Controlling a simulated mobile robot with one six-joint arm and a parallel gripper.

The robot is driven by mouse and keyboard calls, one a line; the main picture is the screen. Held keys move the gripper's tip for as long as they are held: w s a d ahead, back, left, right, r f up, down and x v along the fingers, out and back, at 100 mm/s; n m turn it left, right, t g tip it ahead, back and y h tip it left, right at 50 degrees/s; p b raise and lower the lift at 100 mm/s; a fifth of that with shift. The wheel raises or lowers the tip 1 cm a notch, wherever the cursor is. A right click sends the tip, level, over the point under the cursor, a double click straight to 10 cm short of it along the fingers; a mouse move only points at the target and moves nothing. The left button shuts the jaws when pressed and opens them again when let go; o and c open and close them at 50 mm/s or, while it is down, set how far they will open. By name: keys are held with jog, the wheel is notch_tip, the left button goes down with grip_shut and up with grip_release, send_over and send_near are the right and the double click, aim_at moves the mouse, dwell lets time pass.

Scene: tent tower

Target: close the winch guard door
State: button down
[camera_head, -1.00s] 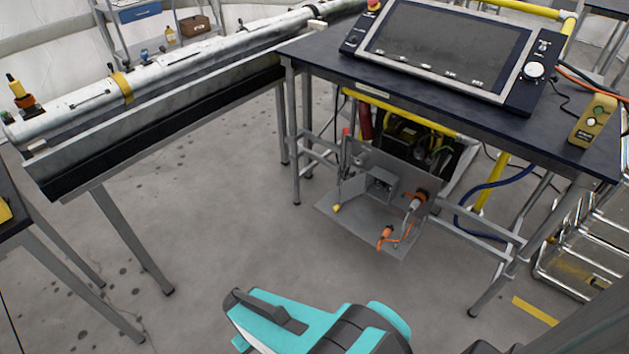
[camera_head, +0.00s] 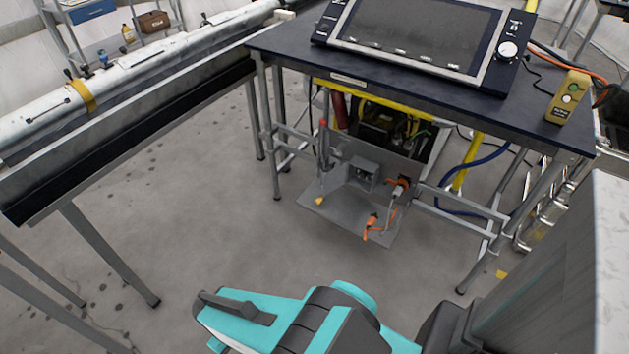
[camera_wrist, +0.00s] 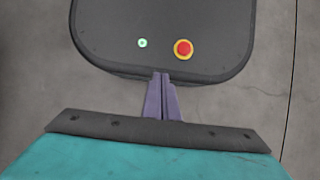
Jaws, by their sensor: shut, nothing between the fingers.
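Under the dark-topped desk (camera_head: 300,62) in the head view, a grey panel (camera_head: 345,222) juts out low toward me. It looks like the winch guard door, swung down and open. A grey box and orange-ended fittings are on it. Behind it, a dark and yellow machine (camera_head: 385,122), probably the winch, sits partly hidden under the desk. My gripper (camera_wrist: 163,97) shows in the wrist view with its fingers together and empty, over a dark rounded surface. It is well away from the panel. In the head view only my teal arm shows, at the bottom.
A rod with a red end (camera_head: 323,140) stands at the panel's left. Desk legs and grey rails flank the panel. A long white tube (camera_head: 150,70) lies on a bench at left. A large grey block (camera_head: 545,260) stands close at right. The floor before the panel is clear.

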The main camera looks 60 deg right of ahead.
jog(key=w+d+f+t+h+b, duration=0.1)
jog(key=w+d+f+h+b, duration=0.15)
jog(key=w+d+b, duration=0.55)
jog(key=w+d+f+h+b, duration=0.1)
jog(key=w+d+h+b, duration=0.2)
jog(key=d, duration=0.9)
jog(key=w+d+f+t+h+b, duration=0.1)
jog(key=w+d+f+h+b, duration=0.2)
jog(key=w+d, duration=0.55)
jog(key=w+d+r+m+h+b, duration=0.1)
jog(key=d+r+h+b, duration=0.2)
jog(key=d, duration=0.7)
jog(key=w+d+r+h+b, duration=0.2)
jog(key=d+r+h+b, duration=0.1)
jog(key=d+r+b, duration=0.4)
jog(key=w+d+r+m+h+b, duration=0.1)
jog(key=d+r+h+b, duration=0.2)
jog(key=d, duration=1)
notch_tip(320, 180, up, 2)
jog(key=shift+w+d+r+m+b, duration=0.15)
jog(key=shift+w+d+m+b, duration=0.2)
jog(key=shift+b, duration=0.8)
jog(key=shift+d, duration=0.1)
